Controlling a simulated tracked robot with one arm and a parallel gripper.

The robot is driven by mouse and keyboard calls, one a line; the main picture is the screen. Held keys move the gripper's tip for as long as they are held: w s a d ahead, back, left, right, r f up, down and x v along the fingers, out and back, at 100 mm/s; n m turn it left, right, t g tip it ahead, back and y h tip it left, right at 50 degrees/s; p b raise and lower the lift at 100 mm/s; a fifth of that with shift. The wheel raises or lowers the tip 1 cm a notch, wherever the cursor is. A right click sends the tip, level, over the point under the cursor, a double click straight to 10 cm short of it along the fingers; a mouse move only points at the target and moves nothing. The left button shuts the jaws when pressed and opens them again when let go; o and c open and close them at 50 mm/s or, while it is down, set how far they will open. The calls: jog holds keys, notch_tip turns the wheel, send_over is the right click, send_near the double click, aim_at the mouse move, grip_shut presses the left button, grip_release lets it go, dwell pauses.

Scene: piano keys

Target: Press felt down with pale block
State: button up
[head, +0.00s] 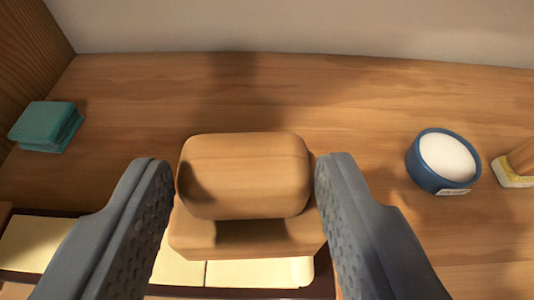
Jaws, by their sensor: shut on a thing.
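The pale block (245,175) is a rounded piece of light wood in the middle of the head view. My gripper (246,178) is shut on it, one grey finger at each side. A slightly wider wooden part (245,238) shows just below the block; I cannot tell whether it is part of it. Cream piano keys (180,271) show beneath and behind my fingers, partly hidden. Two stacked teal pads (46,124), perhaps felt, lie on the wooden surface at the far left, apart from my gripper. No other felt is visible; the block hides what lies under it.
A blue round pot with white contents (447,158) stands on the wooden surface (330,95) at the right. A wooden-handled thing with a pale yellow-edged end (512,175) is at the right edge. A wooden side panel (28,45) rises at the left. The back middle is clear.

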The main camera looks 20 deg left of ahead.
aim_at(253, 260)
jog(key=shift+s+d+f, duration=0.1)
jog(key=shift+f, duration=1.3)
jog(key=shift+s+d+f, duration=0.1)
jog(key=shift+f, duration=1.3)
jog(key=shift+f+b, duration=0.35)
dwell(0.4)
dwell(0.6)
notch_tip(253, 260, up, 8)
jog(key=p, duration=0.1)
dwell(1.0)
dwell(0.4)
